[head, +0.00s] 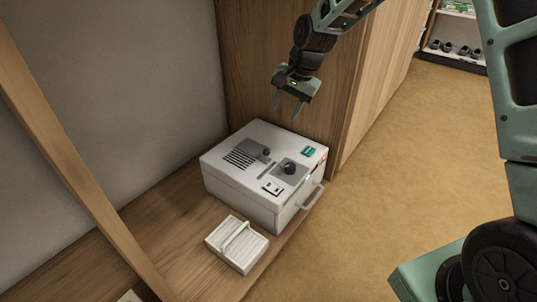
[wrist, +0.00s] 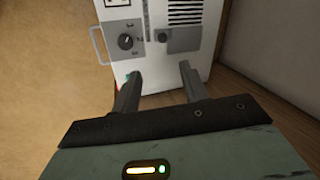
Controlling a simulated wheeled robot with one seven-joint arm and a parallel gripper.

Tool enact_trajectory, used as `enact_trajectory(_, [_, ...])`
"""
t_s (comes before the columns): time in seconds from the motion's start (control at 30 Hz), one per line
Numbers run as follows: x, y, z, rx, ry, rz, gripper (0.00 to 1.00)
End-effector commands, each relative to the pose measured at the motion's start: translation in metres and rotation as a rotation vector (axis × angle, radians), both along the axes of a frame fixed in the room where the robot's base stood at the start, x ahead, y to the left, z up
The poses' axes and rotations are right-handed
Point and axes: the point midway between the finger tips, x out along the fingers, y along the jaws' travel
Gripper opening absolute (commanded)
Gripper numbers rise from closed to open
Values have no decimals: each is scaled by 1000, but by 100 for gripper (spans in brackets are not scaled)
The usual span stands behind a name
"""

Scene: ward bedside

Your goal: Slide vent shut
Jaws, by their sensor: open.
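A white box-shaped device (head: 232,183) stands on the wooden shelf. On its top is a vent of dark slats (head: 239,159) with a grey sliding cover (head: 257,148) beside it; several slats are uncovered. In the wrist view the slats (wrist: 185,12) lie above the grey cover (wrist: 184,40), which has a round dark knob (wrist: 163,37) at its edge. My gripper (head: 287,106) is open and empty, above the far side of the device, touching nothing. Its two fingers (wrist: 158,75) show apart over the device's end in the wrist view.
The top also carries a dark dial (head: 289,168), a switch plate (head: 272,188) and a green label (head: 308,151). A handle (head: 313,196) sticks out at the right. A white slatted filter-like block (head: 237,245) lies in front. A wooden panel (head: 285,60) stands close behind.

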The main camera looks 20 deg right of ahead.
Motion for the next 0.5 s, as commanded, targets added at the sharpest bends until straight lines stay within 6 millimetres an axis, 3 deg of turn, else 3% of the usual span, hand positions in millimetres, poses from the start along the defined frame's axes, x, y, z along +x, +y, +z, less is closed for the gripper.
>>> enact_trajectory(0.23, [12, 2, -25, 16, 5, -35, 44])
enact_trajectory(0.5, [23, 15, -79, 15, 5, -32, 44])
